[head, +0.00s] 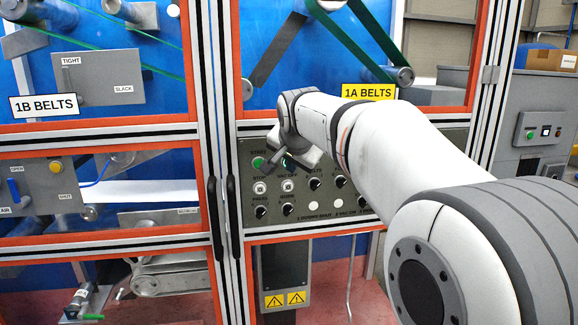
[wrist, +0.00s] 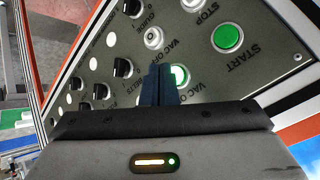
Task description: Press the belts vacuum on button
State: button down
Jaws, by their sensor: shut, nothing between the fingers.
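The green vac on button (wrist: 181,74) shows in the wrist view with a bright ring around it, partly covered by my gripper's fingers. My gripper (wrist: 160,70) is shut and empty, its fingertips over the button's left side; I cannot tell whether they touch it. In the head view my gripper (head: 272,165) is at the upper left of the grey control panel (head: 250,219) and hides the vac on button. The white vac off button (wrist: 154,38) is just beyond the fingertips in the wrist view.
The green start button (wrist: 228,37) is right of the fingers in the wrist view. A white stop button (head: 260,187) is below start in the head view. Black knobs (wrist: 122,67) stand out left of the fingers. An orange-edged frame surrounds the panel.

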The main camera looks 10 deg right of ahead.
jog(key=s+b, duration=0.2)
jog(key=s, duration=0.3)
dwell(0.5)
dwell(0.5)
jog(key=s+f+n+g+y, duration=0.1)
jog(key=s+f+n+g, duration=0.5)
jog(key=s+f, duration=1.9)
jog(key=s+n, duration=0.1)
jog(key=n, duration=0.1)
jog(key=shift+s+d+f+n, duration=0.15)
jog(key=shift+s+f+n, duration=0.05)
jog(key=shift+f+n, duration=0.15)
